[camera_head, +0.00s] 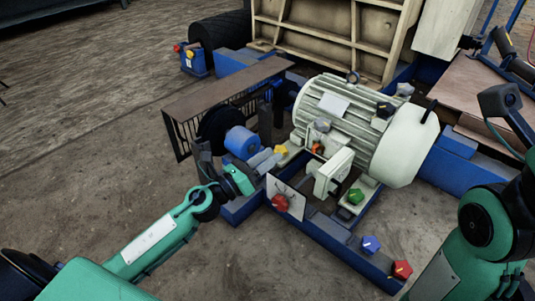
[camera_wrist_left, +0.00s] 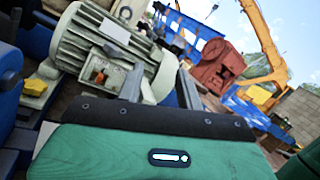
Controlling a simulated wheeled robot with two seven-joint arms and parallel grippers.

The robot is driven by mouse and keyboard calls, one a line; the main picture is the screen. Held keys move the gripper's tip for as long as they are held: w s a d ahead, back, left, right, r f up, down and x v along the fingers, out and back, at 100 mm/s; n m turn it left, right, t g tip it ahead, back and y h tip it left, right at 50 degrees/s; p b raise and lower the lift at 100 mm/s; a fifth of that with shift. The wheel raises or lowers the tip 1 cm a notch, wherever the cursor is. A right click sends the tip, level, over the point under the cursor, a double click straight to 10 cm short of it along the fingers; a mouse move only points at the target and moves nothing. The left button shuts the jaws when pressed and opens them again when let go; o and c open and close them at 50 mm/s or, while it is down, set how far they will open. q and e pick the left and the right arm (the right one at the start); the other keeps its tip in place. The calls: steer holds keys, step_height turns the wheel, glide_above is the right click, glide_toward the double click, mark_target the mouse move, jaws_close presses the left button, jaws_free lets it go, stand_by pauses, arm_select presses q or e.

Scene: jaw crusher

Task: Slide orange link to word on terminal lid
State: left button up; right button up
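A small orange piece that looks like the orange link (camera_head: 318,149) shows beside the pale terminal box (camera_head: 334,172) at the motor. It also shows as a small orange patch in the left wrist view (camera_wrist_left: 100,77). I cannot read a word on the lid. My left gripper (camera_head: 270,157) is just left of the box, apart from the orange piece. In the left wrist view its two fingers (camera_wrist_left: 160,88) stand wide apart with nothing seen between them. My right arm is at the right edge; its gripper is out of view.
The large pale motor (camera_head: 365,125) stands behind the box. Bare ground is at left.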

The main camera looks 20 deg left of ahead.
arm_select(q)
steer(key=shift+s+d+r+h, duration=0.1)
steer(key=shift+d+r+h, duration=0.1)
steer(key=shift+r, duration=0.45)
steer(key=shift+d+r+h, duration=0.2)
steer(key=shift+r, duration=0.4)
